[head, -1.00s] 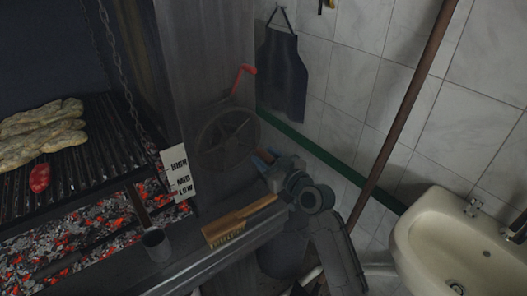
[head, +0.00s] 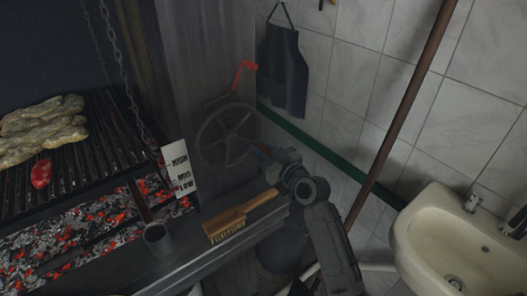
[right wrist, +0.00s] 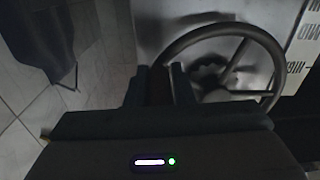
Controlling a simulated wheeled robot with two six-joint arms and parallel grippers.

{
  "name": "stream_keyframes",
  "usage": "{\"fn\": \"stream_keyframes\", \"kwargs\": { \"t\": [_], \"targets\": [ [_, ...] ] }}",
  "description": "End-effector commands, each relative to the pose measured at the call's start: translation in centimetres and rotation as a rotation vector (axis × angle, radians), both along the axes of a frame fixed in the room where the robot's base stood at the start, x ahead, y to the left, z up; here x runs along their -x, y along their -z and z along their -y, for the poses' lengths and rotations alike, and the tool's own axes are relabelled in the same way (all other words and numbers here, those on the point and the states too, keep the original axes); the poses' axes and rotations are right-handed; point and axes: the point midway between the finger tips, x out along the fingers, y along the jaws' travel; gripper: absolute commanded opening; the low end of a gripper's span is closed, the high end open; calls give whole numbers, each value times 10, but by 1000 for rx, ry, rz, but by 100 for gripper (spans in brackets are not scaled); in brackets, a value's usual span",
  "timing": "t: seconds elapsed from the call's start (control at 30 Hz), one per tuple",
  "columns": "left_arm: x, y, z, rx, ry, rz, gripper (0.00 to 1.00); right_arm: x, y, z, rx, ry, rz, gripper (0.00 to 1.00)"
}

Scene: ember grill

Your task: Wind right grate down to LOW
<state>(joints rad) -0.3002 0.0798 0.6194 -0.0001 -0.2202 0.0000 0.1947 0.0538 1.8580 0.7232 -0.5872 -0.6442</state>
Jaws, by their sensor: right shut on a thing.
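The dark spoked handwheel (head: 228,135) is on the grey metal side wall of the grill; it also shows in the right wrist view (right wrist: 258,42). My right gripper (head: 262,150) is at the wheel's right edge. In the right wrist view its two fingers (right wrist: 158,84) are shut on a brown wheel handle (right wrist: 158,88) at the rim. The grate (head: 100,140) hangs on chains above glowing coals, with meat on it. A white HIGH, MID, LOW scale (head: 180,169) stands beside its right edge; I cannot tell its exact level. My left gripper is not in view.
A red crank-shaped lever (head: 243,72) rises above the wheel. A wooden brush (head: 240,216) and a grey cup (head: 157,239) are on the front ledge. A dark apron (head: 283,72) hangs on the tiled wall. A brown pole (head: 400,115) and a sink (head: 455,245) are at right.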

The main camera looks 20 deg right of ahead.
Motion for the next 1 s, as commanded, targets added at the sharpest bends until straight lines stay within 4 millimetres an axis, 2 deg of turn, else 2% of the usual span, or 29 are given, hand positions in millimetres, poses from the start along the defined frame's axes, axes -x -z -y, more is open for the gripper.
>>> {"fn": "stream_keyframes", "kwargs": {
  "t": [0.27, 0.6, 0.9, 1.0],
  "targets": [
    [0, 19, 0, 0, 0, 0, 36, -3, -9, 6, 120, 0, 48, 0],
    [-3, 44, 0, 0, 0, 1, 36, -5, -36, 14, 384, 1, 147, 0],
    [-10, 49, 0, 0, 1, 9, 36, -6, -60, 16, 587, 1, 219, 0],
    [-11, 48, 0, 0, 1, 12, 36, -6, -65, 15, 602, 1, 225, 0]
  ]
}}
